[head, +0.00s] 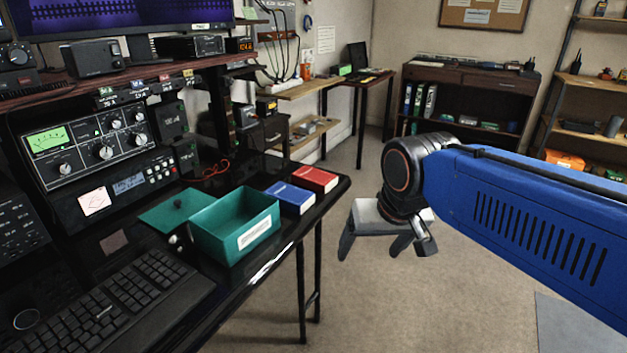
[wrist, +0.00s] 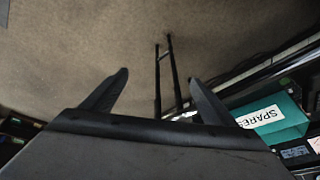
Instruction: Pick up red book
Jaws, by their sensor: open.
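The red book (head: 314,179) lies flat at the far right corner of the black desk, beside the blue book (head: 290,198). My gripper (head: 372,252) is open and empty, in the air to the right of the desk edge, apart from both books. In the wrist view my gripper (wrist: 158,84) shows two spread fingers above the carpet, with nothing between them. I cannot make out the red book in the wrist view.
A teal open box (head: 234,226) with a white label stands left of the books; it also shows in the wrist view (wrist: 283,108). Its lid (head: 178,210) lies beside it. Radio gear and a keyboard (head: 115,303) fill the desk's left. The carpet right of the desk is clear.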

